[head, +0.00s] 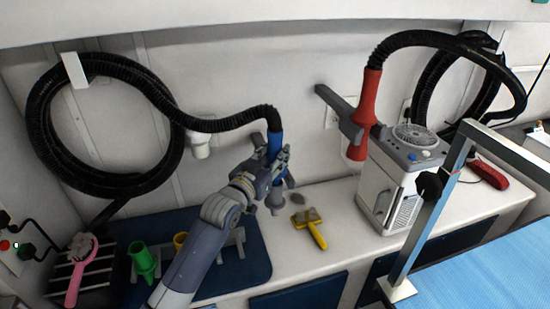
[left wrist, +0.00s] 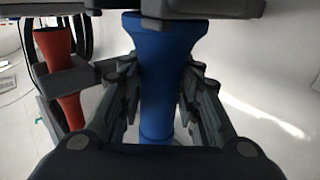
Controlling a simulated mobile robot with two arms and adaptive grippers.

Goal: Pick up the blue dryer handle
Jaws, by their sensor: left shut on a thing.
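The blue dryer handle (head: 275,143) is at the end of a black ribbed hose (head: 225,124) in the head view. My left gripper (head: 274,165) is closed around it, with fingers on both sides. In the left wrist view the blue handle (left wrist: 160,75) runs upright between the two rows of fingers of my left gripper (left wrist: 160,112). The fingers hide part of the handle in the head view. My right gripper is not in view.
A red dryer handle (head: 367,105) sits in a grey holder by a white dryer unit (head: 393,175). A yellow brush (head: 312,228) lies on the white counter (head: 345,215). A green nozzle (head: 143,262) stands on a dark blue mat (head: 255,262); a pink brush (head: 80,270) is at left.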

